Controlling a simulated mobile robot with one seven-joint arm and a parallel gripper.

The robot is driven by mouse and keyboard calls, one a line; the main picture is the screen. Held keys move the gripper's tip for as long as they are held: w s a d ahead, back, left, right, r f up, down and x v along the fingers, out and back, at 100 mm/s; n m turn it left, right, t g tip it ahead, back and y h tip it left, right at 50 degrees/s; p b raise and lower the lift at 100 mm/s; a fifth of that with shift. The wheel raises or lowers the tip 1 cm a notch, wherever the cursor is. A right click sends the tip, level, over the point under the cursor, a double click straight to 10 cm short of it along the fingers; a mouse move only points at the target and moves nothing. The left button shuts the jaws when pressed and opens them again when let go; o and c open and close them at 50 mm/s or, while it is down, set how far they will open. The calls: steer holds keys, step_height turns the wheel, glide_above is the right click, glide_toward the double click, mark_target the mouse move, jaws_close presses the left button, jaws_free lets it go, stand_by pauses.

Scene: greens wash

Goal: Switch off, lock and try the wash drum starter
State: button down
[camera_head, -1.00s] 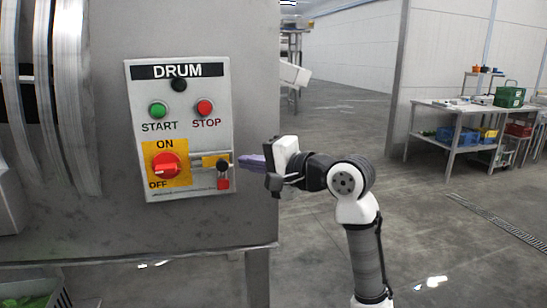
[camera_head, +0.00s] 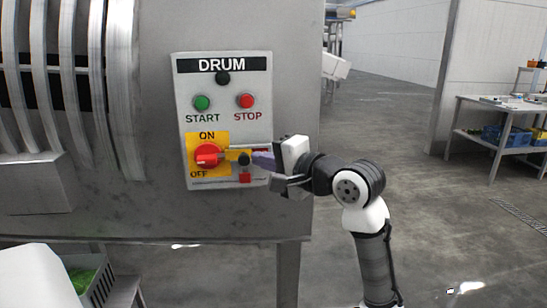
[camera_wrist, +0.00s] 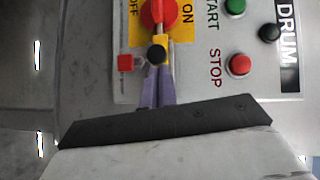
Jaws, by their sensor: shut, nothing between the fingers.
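The drum starter panel (camera_head: 222,135) is upright on a grey metal housing. Its red rotary switch (camera_head: 208,155) sits on a yellow ON/OFF plate; the white mark points left and slightly down, toward OFF. Right of it is a yellow sliding bolt (camera_head: 234,155) with a black knob (camera_head: 244,160), its left end close to the switch. A small red padlock (camera_head: 245,177) is below the knob. My gripper (camera_head: 257,160) is shut, empty, its purple fingertips at the knob's right side. In the wrist view the tips (camera_wrist: 157,76) meet or nearly touch the knob (camera_wrist: 157,53); contact is unclear.
The green START button (camera_head: 202,102), red STOP button (camera_head: 246,101) and a black round fitting (camera_head: 223,78) are higher on the panel. A crate with greens (camera_head: 97,278) stands at lower left. A table (camera_head: 490,104) is far right. Open floor lies right of the housing.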

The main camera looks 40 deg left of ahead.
steer(key=shift+s+a, duration=0.15)
steer(key=shift+s, duration=0.2)
steer(key=d+r+b, duration=0.1)
steer(key=d+b, duration=0.1)
steer(key=d, duration=1.2)
steer(key=shift+w+r, duration=0.15)
steer(key=shift+r, duration=0.1)
